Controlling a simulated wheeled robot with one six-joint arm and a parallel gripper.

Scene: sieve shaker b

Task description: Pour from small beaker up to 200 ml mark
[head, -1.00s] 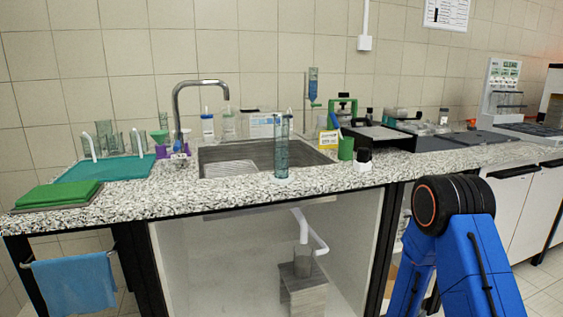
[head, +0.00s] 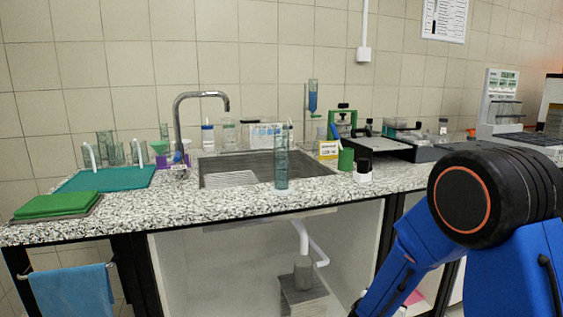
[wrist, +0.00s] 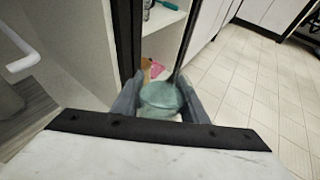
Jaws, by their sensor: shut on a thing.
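A tall clear glass cylinder (head: 281,170) stands upright on the countertop in front of the sink; its marks are too small to read. In the wrist view, my gripper (wrist: 160,103) is shut on a round greenish glass vessel that looks like the small beaker (wrist: 160,95). Its fingers grip it from left and right, and its contents cannot be made out. The gripper is in front of the cabinet, with the floor beyond, apart from the cylinder. In the head view my arm shows at the right, and the gripper and held beaker are not clearly visible.
The granite countertop (head: 240,212) has a sink (head: 300,163) and a tall faucet (head: 177,125). A teal mat (head: 105,180) with glassware lies left. A green cylinder (head: 346,160) and a small dark-capped bottle (head: 363,172) stand right of the glass cylinder. Below is an open cabinet.

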